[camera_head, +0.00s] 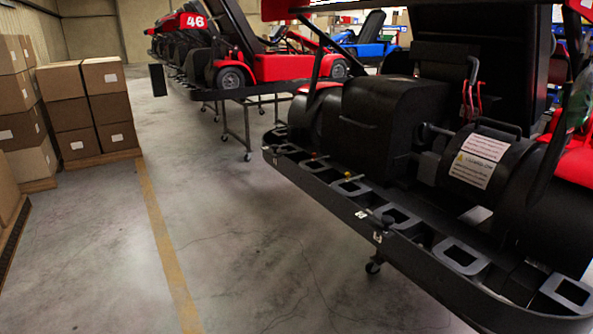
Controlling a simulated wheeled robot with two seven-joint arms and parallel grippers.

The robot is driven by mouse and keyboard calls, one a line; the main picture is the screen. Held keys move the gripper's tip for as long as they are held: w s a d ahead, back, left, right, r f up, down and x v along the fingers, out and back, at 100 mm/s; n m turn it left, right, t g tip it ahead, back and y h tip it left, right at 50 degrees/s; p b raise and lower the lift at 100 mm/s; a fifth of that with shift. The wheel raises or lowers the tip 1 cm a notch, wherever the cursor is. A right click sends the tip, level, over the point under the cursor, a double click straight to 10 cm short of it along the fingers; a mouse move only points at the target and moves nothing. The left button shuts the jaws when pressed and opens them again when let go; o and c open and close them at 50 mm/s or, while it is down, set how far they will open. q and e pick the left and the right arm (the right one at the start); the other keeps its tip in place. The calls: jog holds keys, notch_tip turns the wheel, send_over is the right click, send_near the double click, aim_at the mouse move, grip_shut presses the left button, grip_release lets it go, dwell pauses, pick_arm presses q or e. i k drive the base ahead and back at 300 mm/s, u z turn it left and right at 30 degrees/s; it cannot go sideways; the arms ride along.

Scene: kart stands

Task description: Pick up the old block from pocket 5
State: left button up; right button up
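A red and black kart stands at the right with a long black bumper rail (330,196) along its near edge. Several grey square-rimmed pockets sit along the rail, among them one near the middle (350,187), one further right (461,257) and one at the right end (567,294). Small white marks on the rail's side are too small to read, so I cannot tell which pocket is 5. I cannot make out the old block for certain. Neither of my grippers is in view.
Stacked cardboard boxes (70,112) stand on pallets at the left. The concrete floor (240,230) with a yellow line (160,225) is clear between the boxes and the near kart.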

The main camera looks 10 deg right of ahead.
aim_at(409, 224)
jog(key=u, duration=0.65)
jog(key=i, duration=2.3)
jog(key=z, duration=1.35)
